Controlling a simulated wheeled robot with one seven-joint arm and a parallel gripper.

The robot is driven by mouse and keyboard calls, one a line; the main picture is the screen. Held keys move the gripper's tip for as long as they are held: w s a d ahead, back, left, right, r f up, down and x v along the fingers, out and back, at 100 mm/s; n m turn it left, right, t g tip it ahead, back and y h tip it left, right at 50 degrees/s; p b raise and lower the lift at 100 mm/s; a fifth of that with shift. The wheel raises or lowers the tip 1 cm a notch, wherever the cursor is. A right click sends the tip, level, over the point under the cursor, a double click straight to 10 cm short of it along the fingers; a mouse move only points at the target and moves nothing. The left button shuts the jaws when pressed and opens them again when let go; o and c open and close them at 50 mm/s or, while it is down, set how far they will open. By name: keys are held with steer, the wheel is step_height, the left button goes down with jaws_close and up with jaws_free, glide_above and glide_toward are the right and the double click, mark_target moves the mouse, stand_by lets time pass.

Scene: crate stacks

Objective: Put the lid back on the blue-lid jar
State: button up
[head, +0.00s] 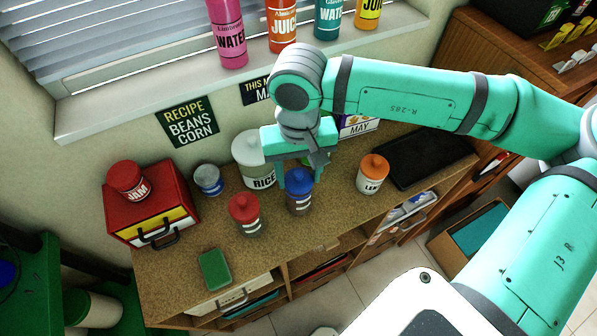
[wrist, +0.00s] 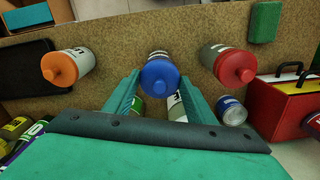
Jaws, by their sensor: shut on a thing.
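The blue lid (head: 299,181) with a round knob is between the fingers of my gripper (head: 300,177). It also shows in the wrist view (wrist: 160,74) between my two teal fingers (wrist: 160,84). The jar (head: 299,207) is directly under the lid, upright on the brown counter; its pale label partly shows. The lid looks in line with the jar's top. I cannot tell whether it rests fully on the rim or sits slightly above it. My gripper comes from above and behind and is shut on the lid.
A red-lid jar (head: 243,213) stands close left, an orange-lid jar (head: 373,173) to the right. Behind are a white RICE jar (head: 250,155) and a small can (head: 208,180). A red box (head: 150,205) is at left, a green block (head: 215,269) at front left.

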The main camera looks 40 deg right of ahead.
steer(key=o, duration=1.6)
steer(key=shift+r, duration=0.8)
steer(key=shift+s+r, duration=0.1)
steer(key=shift+r, duration=2.6)
